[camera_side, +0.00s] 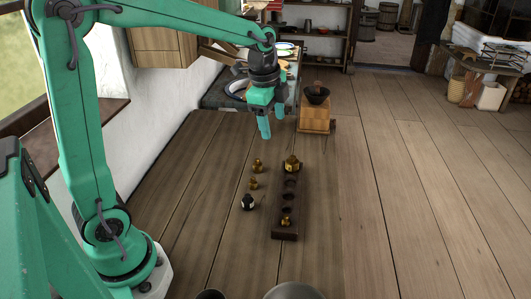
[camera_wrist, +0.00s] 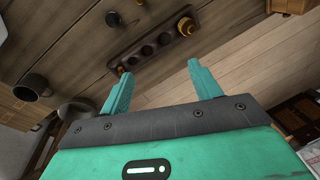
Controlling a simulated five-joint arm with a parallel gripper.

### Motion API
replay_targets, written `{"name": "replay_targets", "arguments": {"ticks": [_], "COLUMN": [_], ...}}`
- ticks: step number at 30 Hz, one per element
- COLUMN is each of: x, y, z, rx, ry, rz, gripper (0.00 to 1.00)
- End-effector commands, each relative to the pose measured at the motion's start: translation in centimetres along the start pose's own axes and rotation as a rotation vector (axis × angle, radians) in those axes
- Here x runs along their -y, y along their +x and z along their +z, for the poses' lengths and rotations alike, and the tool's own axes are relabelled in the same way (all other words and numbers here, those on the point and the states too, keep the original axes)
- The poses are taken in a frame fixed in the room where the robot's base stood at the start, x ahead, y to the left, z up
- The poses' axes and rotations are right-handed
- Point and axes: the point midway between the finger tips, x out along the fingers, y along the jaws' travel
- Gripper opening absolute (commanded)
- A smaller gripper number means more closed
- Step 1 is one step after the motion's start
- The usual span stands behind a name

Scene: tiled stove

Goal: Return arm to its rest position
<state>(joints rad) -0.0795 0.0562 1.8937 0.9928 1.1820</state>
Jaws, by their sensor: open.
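My gripper (camera_side: 272,124) is raised above the wooden worktop, behind and left of the rack, with its fingers pointing down. In the wrist view my gripper (camera_wrist: 160,69) has its two green fingers wide apart with nothing between them. A dark wooden rack (camera_side: 284,236) with a row of round holes stands on the worktop; it also shows in the wrist view (camera_wrist: 117,64). One small amber bottle (camera_side: 292,163) is at the rack's far end and another (camera_side: 286,221) at its near end.
Left of the rack stand two amber bottles (camera_side: 257,166) (camera_side: 254,184) and a dark bottle (camera_side: 248,202) with a pale label. A bowl (camera_side: 293,291) is at the front edge. The right side is clear.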

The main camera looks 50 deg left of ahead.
Motion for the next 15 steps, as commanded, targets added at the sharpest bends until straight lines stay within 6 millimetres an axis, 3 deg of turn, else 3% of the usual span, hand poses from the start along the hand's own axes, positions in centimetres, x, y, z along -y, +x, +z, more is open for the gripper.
{"name": "replay_targets", "arguments": {"ticks": [6,15], "x": [-3.8,-8.9], "y": [-2.9,-5.3], "z": [0.8,2.3], "rx": [-0.035,-0.102], "ry": [-0.225,-0.538], "rz": [-0.055,-0.11], "gripper": [0.63,0.63]}}
